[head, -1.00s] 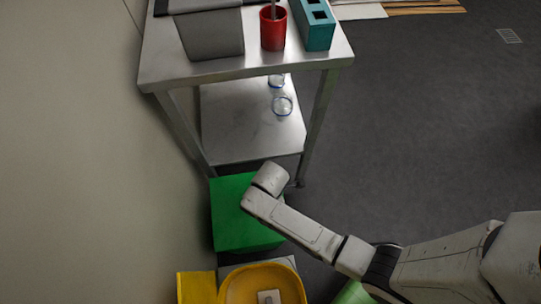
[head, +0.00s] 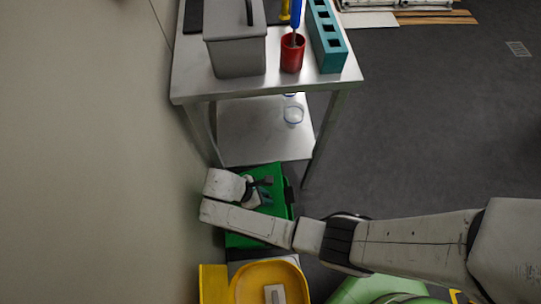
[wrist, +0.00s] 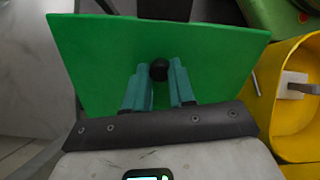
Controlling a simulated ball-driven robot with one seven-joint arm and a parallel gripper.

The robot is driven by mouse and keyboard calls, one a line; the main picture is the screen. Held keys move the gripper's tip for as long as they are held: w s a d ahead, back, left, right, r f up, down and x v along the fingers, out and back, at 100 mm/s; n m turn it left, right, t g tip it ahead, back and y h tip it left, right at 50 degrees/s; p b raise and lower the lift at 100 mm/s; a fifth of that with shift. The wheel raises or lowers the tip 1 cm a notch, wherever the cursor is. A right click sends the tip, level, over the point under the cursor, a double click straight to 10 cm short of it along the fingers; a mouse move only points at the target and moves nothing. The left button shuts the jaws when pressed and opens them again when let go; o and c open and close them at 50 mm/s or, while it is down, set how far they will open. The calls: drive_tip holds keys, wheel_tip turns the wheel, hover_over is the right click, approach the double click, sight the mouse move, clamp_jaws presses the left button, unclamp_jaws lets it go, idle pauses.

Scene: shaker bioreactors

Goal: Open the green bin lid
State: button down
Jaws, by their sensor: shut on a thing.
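The green bin (head: 240,241) stands on the floor below the metal table, partly hidden behind my arm. In the wrist view its flat green lid (wrist: 215,55) fills the middle, with a round black knob (wrist: 158,70) on it. My gripper's teal fingers (wrist: 160,88) stand on both sides of the knob, closed on it. In the head view my gripper (head: 265,190) lies over the bin, and a dark part shows at the bin's right side. I cannot tell how far the lid is tilted.
A yellow bin (head: 213,284) stands just in front of the green one. The metal table (head: 190,90) behind carries a grey box (head: 238,52), a red cup (head: 292,55) and a teal rack (head: 327,40). A wall is close on the left. Open floor lies right.

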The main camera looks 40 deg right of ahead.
drive_tip(key=shift+w+a+r+g+h, duration=0.5)
drive_tip(key=shift+w+a+r+h, duration=0.2)
drive_tip(key=shift+a+r, duration=0.2)
drive_tip(key=c, duration=0.9)
unclamp_jaws()
drive_tip(key=shift+c, duration=0.2)
